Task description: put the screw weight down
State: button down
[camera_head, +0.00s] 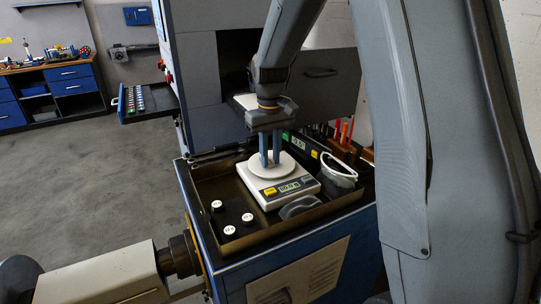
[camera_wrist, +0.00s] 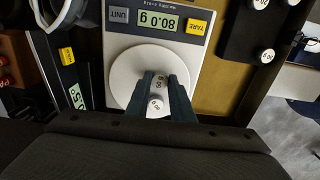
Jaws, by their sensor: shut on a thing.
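My gripper (camera_head: 270,158) points down over the round pan of a white scale (camera_head: 300,189). In the wrist view my gripper (camera_wrist: 162,92) is shut on a small screw weight (camera_wrist: 157,104) with a pale top, between the two fingers. The weight is over the scale's round pan (camera_wrist: 128,84); it appears to rest on it. The scale display (camera_wrist: 158,22) reads 80.0 g, beside a yellow TARE button (camera_wrist: 195,27).
The scale stands in a brown tray (camera_head: 236,244) on a blue cabinet. Several dark weights with white tops, one of them here (camera_head: 247,218), stand at the tray's left. A grey cup with a white rim (camera_head: 338,171) is right of the scale. A second display box (camera_wrist: 76,95) stands beside the scale.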

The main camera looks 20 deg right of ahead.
aim_at(271, 162)
jog(key=shift+f, duration=0.15)
jog(key=c, duration=1.6)
grip_release()
jog(key=shift+o, duration=0.2)
notch_tip(271, 162, up, 12)
jog(key=b, duration=0.3)
jog(key=shift+r, duration=0.2)
